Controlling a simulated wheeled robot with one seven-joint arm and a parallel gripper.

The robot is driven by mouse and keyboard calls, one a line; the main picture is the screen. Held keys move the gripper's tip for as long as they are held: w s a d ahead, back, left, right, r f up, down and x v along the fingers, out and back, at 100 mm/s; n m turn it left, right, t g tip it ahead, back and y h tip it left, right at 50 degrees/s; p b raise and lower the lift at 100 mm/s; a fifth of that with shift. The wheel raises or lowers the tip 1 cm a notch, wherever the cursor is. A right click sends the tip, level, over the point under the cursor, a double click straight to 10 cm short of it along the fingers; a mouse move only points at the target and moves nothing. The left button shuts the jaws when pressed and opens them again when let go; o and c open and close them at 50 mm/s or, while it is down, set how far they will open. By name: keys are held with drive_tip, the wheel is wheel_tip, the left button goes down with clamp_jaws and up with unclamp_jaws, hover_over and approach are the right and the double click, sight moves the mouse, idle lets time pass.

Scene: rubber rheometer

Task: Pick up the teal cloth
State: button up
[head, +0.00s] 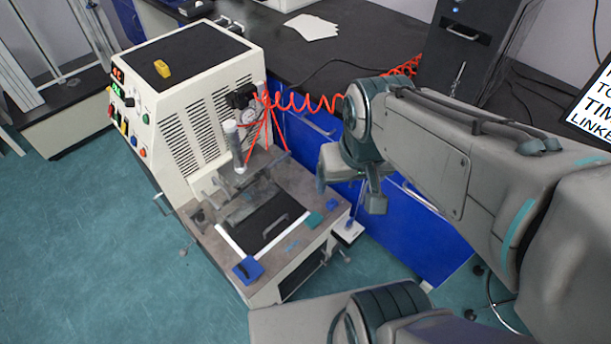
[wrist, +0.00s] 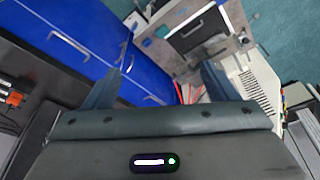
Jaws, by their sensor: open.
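The teal cloth (head: 313,220) is a small flat piece on the right side of the machine's work deck (head: 222,246), beside a dark plate with a handle. It also shows small near the top of the wrist view (wrist: 162,32), between and beyond the fingers. My gripper (head: 348,192) is open and empty. It hangs in the air near the deck's right side, apart from the cloth. Both fingers show in the wrist view (wrist: 158,75).
A blue cloth (head: 247,270) lies at the deck's front corner, and a small blue piece (head: 333,204) lies beside the teal cloth. A clear guard (head: 245,200) and coiled red hose (head: 300,102) are behind. Blue cabinets (head: 430,235) stand to the right. Teal floor is free at left.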

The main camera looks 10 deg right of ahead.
drive_tip(key=c, duration=0.4)
drive_tip(key=shift+w+f+b, duration=0.2)
drive_tip(key=shift+f+b, duration=0.15)
drive_tip(key=shift+c, duration=0.6)
drive_tip(key=n+g+h+b, duration=0.1)
drive_tip(key=n+g+b, duration=0.1)
drive_tip(key=n+b, duration=2.45)
hover_over(313, 218)
drive_tip(key=b, duration=0.2)
drive_tip(key=shift+m, duration=0.75)
drive_tip(key=f, duration=4.7)
drive_tip(key=shift+s+f, duration=0.1)
drive_tip(key=shift+s, duration=0.15)
drive_tip(key=shift+w+f+b, duration=0.15)
drive_tip(key=shift+f+b, duration=1.15)
drive_tip(key=shift+f, duration=1.25)
